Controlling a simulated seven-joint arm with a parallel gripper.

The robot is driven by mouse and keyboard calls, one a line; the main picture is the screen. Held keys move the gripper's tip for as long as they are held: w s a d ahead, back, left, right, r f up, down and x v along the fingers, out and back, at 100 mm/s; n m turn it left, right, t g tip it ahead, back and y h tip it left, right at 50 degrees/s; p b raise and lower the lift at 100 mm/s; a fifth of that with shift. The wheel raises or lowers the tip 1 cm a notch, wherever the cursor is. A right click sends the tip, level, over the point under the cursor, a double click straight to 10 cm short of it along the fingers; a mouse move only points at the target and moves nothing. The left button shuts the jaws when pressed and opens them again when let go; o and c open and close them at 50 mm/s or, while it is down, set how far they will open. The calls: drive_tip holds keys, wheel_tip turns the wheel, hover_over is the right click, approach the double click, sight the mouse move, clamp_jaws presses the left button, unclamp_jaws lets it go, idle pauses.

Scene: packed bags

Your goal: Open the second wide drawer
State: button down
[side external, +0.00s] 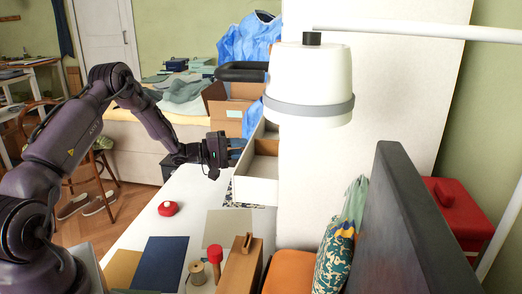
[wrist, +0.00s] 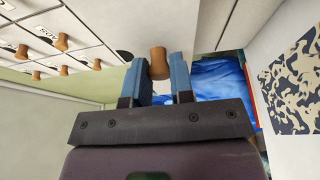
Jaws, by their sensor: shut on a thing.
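A white drawer (side external: 256,190) stands pulled out from the side of a tall white cabinet (side external: 340,150) in the side external view, and its brown inside shows from above. My gripper (side external: 236,149) is level with the drawer's front, at its left. In the wrist view, a round wooden knob (wrist: 158,62) sits between the blue fingers of my gripper (wrist: 158,80), which is shut on it. Several closed drawer fronts (wrist: 30,35) with wooden knobs and labels show at upper left there. I cannot tell from these views which drawer in the order is the open one.
A white lamp (side external: 310,80) hangs in front of the cabinet. Cardboard boxes (side external: 226,115) and blue plastic stand behind.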

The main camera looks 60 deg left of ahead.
drive_tip(key=s+a, duration=0.5)
drive_tip(key=shift+s+a, duration=0.35)
drive_tip(key=c, duration=1)
unclamp_jaws()
drive_tip(key=v, duration=1.3)
